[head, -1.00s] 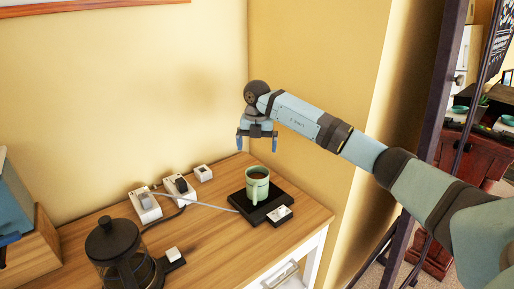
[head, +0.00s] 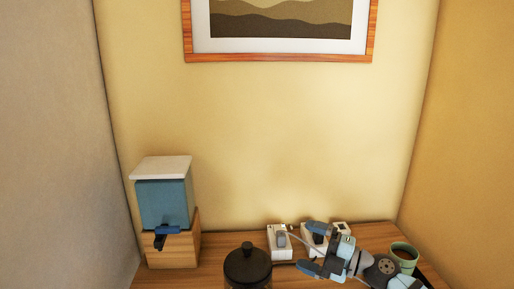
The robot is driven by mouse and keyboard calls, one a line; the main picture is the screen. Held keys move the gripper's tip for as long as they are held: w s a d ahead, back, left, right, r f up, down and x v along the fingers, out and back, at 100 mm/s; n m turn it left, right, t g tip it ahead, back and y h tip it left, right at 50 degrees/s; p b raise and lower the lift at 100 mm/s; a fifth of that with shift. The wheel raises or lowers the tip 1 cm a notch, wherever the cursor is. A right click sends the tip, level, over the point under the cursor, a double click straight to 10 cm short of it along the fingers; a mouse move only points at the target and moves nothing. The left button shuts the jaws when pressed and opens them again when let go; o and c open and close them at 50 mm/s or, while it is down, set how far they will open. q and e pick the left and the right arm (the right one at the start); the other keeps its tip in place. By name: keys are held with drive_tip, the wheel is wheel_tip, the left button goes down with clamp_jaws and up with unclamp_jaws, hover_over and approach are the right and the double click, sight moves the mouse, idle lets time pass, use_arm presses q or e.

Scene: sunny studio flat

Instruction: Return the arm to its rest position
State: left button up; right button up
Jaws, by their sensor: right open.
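My right gripper (head: 314,249) shows low in the head view, right of centre. It is open and empty, its two fingers pointing left, and it appears in front of the power sockets (head: 279,243). My right arm comes in from the bottom right edge. A green mug (head: 404,254) shows to the right of the gripper, apart from its fingers and partly hidden by my arm. The black pad under the mug is mostly hidden. My left gripper is not in view.
A black-lidded press (head: 247,263) stands at the front of the wooden counter (head: 215,257), left of the gripper. A blue dispenser (head: 163,202) on a wooden block (head: 174,249) stands at the left. A framed picture (head: 280,59) hangs on the wall. The air above the counter is clear.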

drive_tip(key=s+d+f+m+t+h, duration=0.3)
drive_tip(key=s+d+f+m+h, duration=0.25)
drive_tip(key=m+h, duration=0.5)
drive_tip(key=s+d+f+m+t+h, duration=0.4)
drive_tip(key=s+d+m+h, duration=0.3)
drive_tip(key=m, duration=0.7)
drive_tip(key=s+f+m+g, duration=0.1)
drive_tip(key=s+f+g, duration=0.25)
drive_tip(key=s, duration=0.45)
drive_tip(key=s+d+f+g, duration=0.1)
drive_tip(key=s+f+g, duration=0.1)
drive_tip(key=s+g, duration=0.4)
drive_tip(key=s+f+m+g, duration=0.1)
drive_tip(key=s+f+g, duration=0.2)
drive_tip(key=s, duration=0.6)
drive_tip(key=w+a+f+n+t+y+p, duration=0.1)
drive_tip(key=w+a+f+t+y+p, duration=0.3)
drive_tip(key=t+p, duration=0.4)
drive_tip(key=shift+w+a+f+p, duration=0.4)
drive_tip(key=shift+w+a+f, duration=0.15)
drive_tip(key=shift+w+a, duration=0.65)
drive_tip(key=shift+n, duration=0.25)
